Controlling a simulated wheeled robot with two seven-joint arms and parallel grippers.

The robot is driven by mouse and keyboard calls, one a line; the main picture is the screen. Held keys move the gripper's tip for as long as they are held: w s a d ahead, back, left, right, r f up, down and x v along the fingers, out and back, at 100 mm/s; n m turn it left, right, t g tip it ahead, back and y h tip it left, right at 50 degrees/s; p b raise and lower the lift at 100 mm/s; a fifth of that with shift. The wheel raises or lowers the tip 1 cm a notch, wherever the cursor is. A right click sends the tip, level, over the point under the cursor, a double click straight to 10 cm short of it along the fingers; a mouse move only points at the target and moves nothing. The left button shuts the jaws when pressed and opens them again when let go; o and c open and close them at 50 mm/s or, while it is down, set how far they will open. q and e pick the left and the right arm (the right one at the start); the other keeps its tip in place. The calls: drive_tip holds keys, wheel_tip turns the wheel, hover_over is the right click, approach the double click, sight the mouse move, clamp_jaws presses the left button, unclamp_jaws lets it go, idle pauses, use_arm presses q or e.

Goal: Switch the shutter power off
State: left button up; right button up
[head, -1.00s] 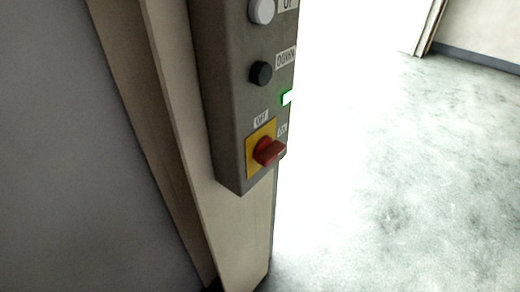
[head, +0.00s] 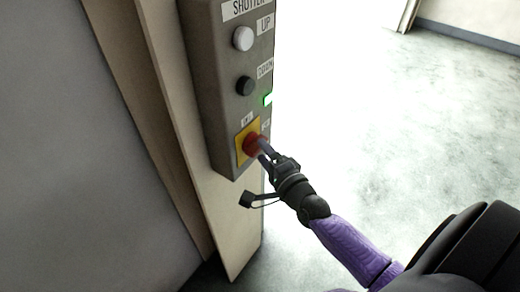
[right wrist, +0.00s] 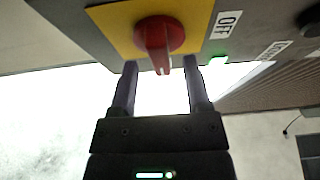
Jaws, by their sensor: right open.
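The shutter control box (head: 225,85) is mounted on a post, with a red rotary power switch (head: 251,145) on a yellow plate low on it. A green light (head: 267,100) glows on the box. My right gripper (head: 265,150) is at the switch, and its fingers partly cover the knob. In the right wrist view the red switch (right wrist: 158,38) has its handle pointing toward my gripper (right wrist: 158,75). The two fingers are open, one on each side of the handle's end, with visible gaps. An OFF label (right wrist: 228,24) is beside the yellow plate. My left gripper is out of view.
A white UP button (head: 243,39) and a black DOWN button (head: 244,86) are above the switch. The beige post (head: 205,190) stands behind the box. Open floor (head: 420,120) lies to the right, and a bright opening is beside the box.

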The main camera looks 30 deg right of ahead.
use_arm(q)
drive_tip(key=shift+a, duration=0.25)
use_arm(e)
drive_tip(key=shift+w, duration=0.7)
drive_tip(key=shift+c, duration=0.3)
clamp_jaws()
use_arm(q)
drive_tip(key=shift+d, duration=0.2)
